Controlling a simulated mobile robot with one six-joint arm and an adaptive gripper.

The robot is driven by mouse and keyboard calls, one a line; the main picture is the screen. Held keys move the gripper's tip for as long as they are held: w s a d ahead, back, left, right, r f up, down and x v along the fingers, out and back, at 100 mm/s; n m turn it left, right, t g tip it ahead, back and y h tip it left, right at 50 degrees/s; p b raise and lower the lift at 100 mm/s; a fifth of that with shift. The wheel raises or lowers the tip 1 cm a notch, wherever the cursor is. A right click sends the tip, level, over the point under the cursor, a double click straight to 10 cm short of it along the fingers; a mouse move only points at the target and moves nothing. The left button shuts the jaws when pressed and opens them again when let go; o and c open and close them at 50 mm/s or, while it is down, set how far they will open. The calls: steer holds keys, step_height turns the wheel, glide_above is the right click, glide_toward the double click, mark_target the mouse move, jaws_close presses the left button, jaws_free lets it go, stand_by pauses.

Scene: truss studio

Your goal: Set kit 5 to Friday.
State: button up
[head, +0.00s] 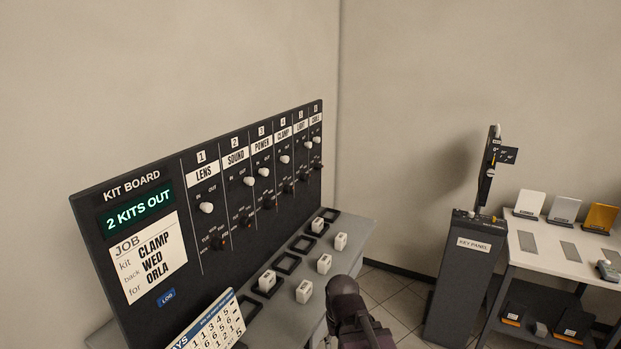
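The black kit board (160,230) stands on the grey desk at left, with numbered columns, each with a white knob and a dark dial. Column 5, labelled something like LIGHT (301,130), is near the right end. Its white knob (307,145) sits below the label, and its dark dial (304,172) is lower down. The dial's setting is too small to read. The job card (149,262) reads CLAMP, WED, ORLA, and the display (136,209) reads 2 KITS OUT. My gripper's fingers do not show.
White blocks (324,264) and black square frames (287,263) lie on the desk before the board. A calendar (213,325) leans at the front left. A key panel stand (465,280) and a white table (560,262) are at right. Tiled floor (395,292) lies between.

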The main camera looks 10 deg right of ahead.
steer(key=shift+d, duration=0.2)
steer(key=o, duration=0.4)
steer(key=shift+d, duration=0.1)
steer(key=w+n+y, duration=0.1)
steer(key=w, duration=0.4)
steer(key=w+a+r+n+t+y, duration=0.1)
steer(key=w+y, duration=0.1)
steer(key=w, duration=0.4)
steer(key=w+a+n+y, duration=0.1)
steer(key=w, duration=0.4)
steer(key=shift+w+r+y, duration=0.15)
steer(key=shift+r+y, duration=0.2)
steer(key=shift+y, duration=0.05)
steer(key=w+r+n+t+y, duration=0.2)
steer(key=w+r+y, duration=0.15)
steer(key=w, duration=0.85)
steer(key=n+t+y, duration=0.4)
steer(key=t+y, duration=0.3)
glide_toward(308, 176)
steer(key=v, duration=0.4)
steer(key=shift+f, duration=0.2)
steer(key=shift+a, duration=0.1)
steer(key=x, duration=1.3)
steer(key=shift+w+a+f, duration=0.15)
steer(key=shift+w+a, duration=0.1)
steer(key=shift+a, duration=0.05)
